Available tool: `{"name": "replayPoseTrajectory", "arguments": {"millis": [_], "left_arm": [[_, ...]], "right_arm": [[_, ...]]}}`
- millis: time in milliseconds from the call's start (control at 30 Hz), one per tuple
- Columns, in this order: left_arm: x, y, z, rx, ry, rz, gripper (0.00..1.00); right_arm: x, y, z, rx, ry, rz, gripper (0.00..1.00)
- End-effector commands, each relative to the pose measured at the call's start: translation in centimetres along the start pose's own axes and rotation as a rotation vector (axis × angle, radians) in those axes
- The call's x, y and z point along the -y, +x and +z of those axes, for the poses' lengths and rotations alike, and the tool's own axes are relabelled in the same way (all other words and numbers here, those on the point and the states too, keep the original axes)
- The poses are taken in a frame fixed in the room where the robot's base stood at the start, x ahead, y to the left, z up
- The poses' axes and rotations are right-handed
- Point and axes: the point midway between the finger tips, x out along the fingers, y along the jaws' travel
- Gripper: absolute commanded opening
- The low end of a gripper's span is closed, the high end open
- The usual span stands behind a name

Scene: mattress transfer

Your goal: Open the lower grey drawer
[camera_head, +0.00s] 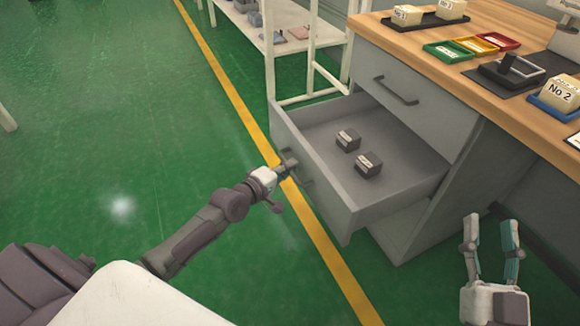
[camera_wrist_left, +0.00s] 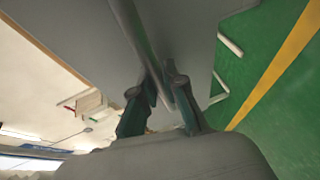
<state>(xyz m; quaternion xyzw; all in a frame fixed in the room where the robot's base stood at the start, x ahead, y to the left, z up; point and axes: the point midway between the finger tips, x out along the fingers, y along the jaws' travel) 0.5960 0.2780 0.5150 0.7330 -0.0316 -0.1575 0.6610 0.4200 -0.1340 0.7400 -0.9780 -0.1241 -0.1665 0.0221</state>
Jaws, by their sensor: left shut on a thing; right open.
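The lower grey drawer (camera_head: 345,218) is pulled well out of the cabinet in the head view. Two small dark grey boxes with white labels, a rear one (camera_head: 348,139) and a front one (camera_head: 368,165), lie inside it. My left gripper (camera_head: 287,163) is at the drawer's front face, shut on its handle (camera_head: 299,172). In the left wrist view the fingers (camera_wrist_left: 157,98) close around the handle bar (camera_wrist_left: 140,45). The upper drawer (camera_head: 405,95) is closed. My right gripper (camera_head: 489,222) is open and empty, to the right of the open drawer.
The wooden worktop (camera_head: 480,93) above carries green, yellow and red trays (camera_head: 473,46), a black tray and labelled boxes. A white shelf rack (camera_head: 300,42) stands behind the cabinet. Green floor with a yellow line (camera_head: 228,78) is clear left of the drawer.

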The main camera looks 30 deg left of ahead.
Motion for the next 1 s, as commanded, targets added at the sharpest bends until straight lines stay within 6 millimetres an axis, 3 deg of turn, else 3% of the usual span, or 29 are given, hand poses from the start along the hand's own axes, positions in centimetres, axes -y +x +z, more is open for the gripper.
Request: {"name": "replayPoseTrajectory", "arguments": {"millis": [100, 133, 267, 300, 667, 1000], "left_arm": [[0.1, 0.0, 0.0, 0.0, 0.0, -0.001, 0.0], [0.1, 0.0, 0.0, 0.0, 0.0, -0.001, 0.14], [0.1, 0.0, 0.0, 0.0, 0.0, -0.001, 0.36], [0.0, 0.0, 0.0, 0.0, 0.0, -0.001, 0.37], [0.1, -0.6, 0.0, 0.0, 0.0, -0.001, 0.37], [0.2, -7.2, 0.1, 0.002, 0.001, -0.005, 0.37]], "right_arm": [[0.0, 0.0, 0.0, 0.0, 0.0, 0.0, 0.45], [0.0, 0.0, 0.0, 0.0, 0.0, 0.0, 0.45], [0.0, 0.0, 0.0, -0.001, 0.0, 0.0, 0.45], [0.0, 0.0, 0.0, -0.001, 0.0, 0.0, 0.45], [0.1, 0.0, 0.0, -0.002, 0.001, -0.001, 0.45], [0.0, 0.0, 0.0, -0.002, 0.0, -0.001, 0.45]]}}
